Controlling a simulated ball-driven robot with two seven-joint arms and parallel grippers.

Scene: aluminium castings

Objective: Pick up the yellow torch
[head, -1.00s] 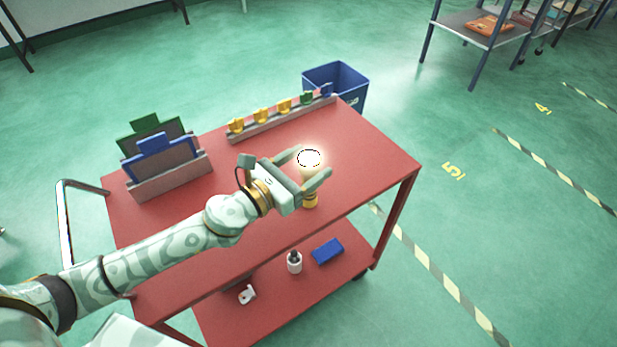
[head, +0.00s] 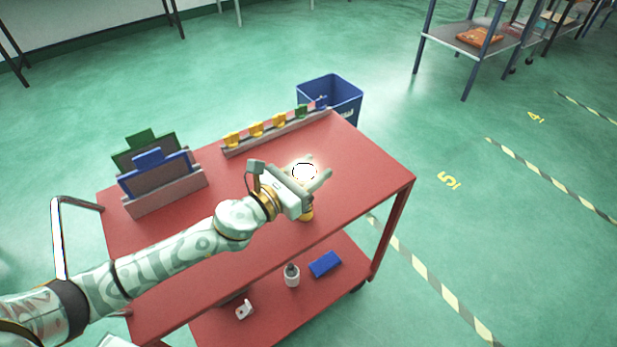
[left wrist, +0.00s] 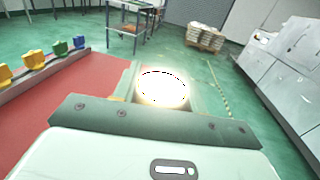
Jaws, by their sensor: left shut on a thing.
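The yellow torch (head: 307,213) stands upright at the right part of the red cart's top shelf (head: 350,165). Its lit head glows white, and its yellow lower end shows below my left gripper (head: 318,167). The left gripper is shut on the torch, with one finger on each side of it. The gripper body hides the middle of the torch. In the left wrist view the torch's bright head (left wrist: 162,88) shows between the fingers, and glare washes out its detail. My right gripper is not in view.
A grey rail (head: 270,137) with several coloured pieces runs along the cart's far edge. A holder with blue and green-topped panels (head: 160,180) stands at the left. A blue bin (head: 345,100) is behind the cart. The lower shelf holds a blue box (head: 325,264) and a small bottle (head: 291,275).

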